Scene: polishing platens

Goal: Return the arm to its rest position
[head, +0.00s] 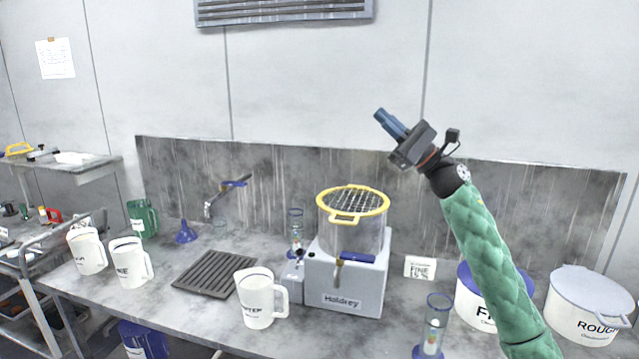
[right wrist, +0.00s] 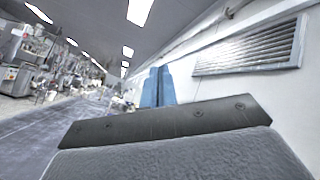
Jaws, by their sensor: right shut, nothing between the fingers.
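My right gripper (head: 383,117) is raised above the counter on my green-sleeved right arm, in front of the back wall. Its blue fingers are together with nothing between them and point up and left. In the right wrist view the shut blue fingers (right wrist: 158,88) point out into the room, with no object near them. My left gripper is in neither view.
A grey machine (head: 345,285) with a yellow-rimmed clear basin stands mid-counter. A white jug (head: 257,300), a drain mat (head: 215,273) and more jugs are to its left. A glass cylinder (head: 436,325) and white tubs (head: 585,300) stand near my right arm. The air around the gripper is clear.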

